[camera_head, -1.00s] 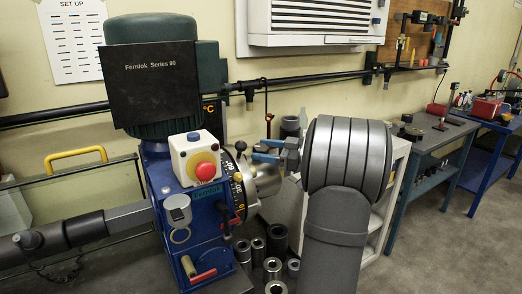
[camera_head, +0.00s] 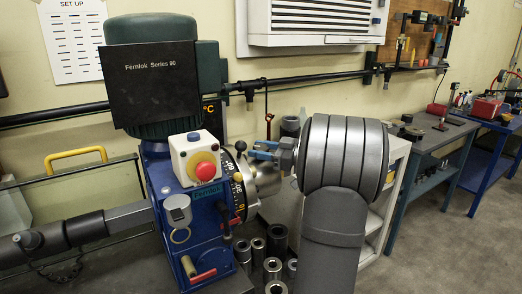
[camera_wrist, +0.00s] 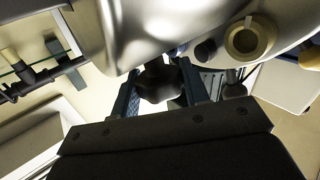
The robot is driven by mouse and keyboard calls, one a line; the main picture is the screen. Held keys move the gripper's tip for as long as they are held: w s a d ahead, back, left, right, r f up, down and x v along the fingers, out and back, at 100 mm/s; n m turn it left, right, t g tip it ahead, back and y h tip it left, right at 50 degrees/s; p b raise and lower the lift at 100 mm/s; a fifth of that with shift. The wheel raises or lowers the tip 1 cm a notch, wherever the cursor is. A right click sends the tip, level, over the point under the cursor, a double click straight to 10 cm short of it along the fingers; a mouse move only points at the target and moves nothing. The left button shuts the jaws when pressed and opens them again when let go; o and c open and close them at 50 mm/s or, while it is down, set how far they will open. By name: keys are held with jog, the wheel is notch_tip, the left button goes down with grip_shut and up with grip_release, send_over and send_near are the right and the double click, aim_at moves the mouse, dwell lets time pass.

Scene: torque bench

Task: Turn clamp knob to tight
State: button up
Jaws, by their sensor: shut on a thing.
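The clamp knob (camera_wrist: 158,85) is a dark lobed knob at the silver housing, in the middle of the wrist view. My gripper (camera_wrist: 157,88) has its two blue fingers shut on it, one at each side. In the head view my gripper (camera_head: 256,153) reaches left to the silver chuck (camera_head: 262,179) of the blue machine. The knob is hard to make out there behind the fingers. I cannot read any tight mark or the knob's angle.
The blue machine (camera_head: 212,240) carries a green motor (camera_head: 150,65), a red stop button (camera_head: 205,171) and a numbered dial ring (camera_head: 237,195). Several metal sleeves (camera_head: 272,267) stand below the chuck. Workbenches (camera_head: 425,160) line the right wall; the floor in front is clear.

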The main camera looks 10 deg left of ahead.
jog(key=shift+m+t+h, duration=0.6)
jog(key=shift+m+t, duration=0.95)
jog(key=shift+t, duration=0.45)
jog(key=shift+m+t+h, duration=0.6)
jog(key=shift+m+t, duration=0.95)
jog(key=shift+t, duration=0.45)
jog(key=o, duration=1)
jog(key=shift+c, duration=0.2)
jog(key=v, duration=1.7)
jog(key=shift+s, duration=0.35)
